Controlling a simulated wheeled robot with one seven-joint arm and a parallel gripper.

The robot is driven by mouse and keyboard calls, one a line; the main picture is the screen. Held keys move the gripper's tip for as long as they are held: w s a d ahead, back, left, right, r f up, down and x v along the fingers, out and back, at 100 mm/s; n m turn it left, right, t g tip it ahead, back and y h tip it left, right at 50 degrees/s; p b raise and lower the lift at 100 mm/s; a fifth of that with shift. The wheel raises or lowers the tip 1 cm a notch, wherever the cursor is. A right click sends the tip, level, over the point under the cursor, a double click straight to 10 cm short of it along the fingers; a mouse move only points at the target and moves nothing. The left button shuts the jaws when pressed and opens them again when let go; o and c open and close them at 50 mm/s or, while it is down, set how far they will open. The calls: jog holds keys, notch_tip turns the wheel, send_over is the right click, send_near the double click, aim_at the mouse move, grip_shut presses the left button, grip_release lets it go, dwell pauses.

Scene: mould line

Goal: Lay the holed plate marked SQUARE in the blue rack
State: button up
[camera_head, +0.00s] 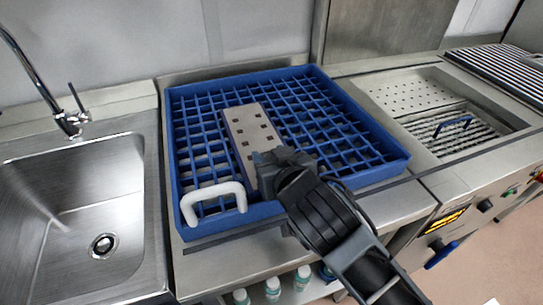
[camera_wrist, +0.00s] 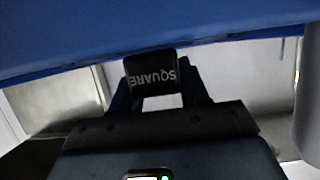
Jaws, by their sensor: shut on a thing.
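The holed plate (camera_head: 243,128) is a light grey slab with rows of square holes. It is over the left-middle of the blue rack (camera_head: 385,158), inside its outline; I cannot tell whether it touches the grid. My gripper (camera_head: 270,165) is at the plate's near end and shut on it. In the wrist view, a black end piece lettered SQUARE (camera_wrist: 152,74) sits between the fingers of my gripper (camera_wrist: 165,90). The blue rack (camera_wrist: 170,28) fills the top of that view. The plate's near end is partly hidden by my gripper in the head view.
A white handle (camera_head: 213,196) stands at the rack's front left. A steel sink (camera_head: 80,205) with a tap (camera_head: 70,122) is on the left. A steel basin (camera_head: 425,95) with perforated and ribbed parts is on the right. Several small bottles (camera_head: 272,288) stand below. The rack's right side is empty.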

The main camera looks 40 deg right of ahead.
jog(key=o, duration=1.3)
jog(key=shift+f, duration=0.1)
jog(key=shift+s, duration=0.1)
jog(key=p+v, duration=0.1)
jog(key=v, duration=1.1)
jog(key=shift+p, duration=0.35)
